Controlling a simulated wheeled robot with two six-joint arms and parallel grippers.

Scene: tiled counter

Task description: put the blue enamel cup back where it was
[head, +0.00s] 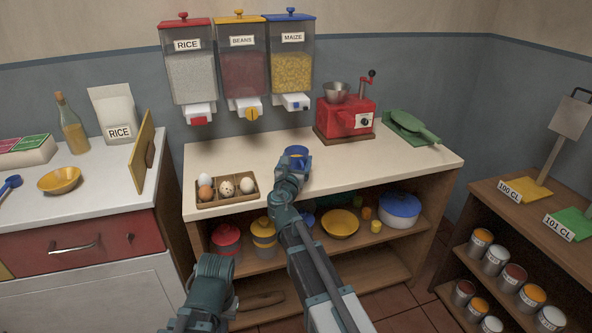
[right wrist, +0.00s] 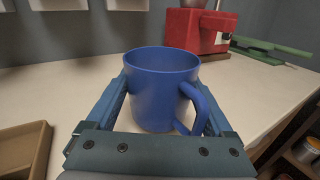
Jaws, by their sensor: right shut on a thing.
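The blue enamel cup (head: 296,150) is upright over the middle of the white counter, below and in front of the maize dispenser. My right gripper (head: 297,165) is shut on it. In the right wrist view the cup (right wrist: 160,85) sits between the two blue fingers (right wrist: 160,108), with its handle to the right and its open top up. I cannot tell whether its base touches the counter. Part of my left arm shows at the lower left of the head view, but its fingers do not show.
An egg tray (head: 228,200) lies left of the cup. Dispensers (head: 240,65) hang above. The counter (head: 385,165) is clear right of the cup. Shelves below hold pots and bowls.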

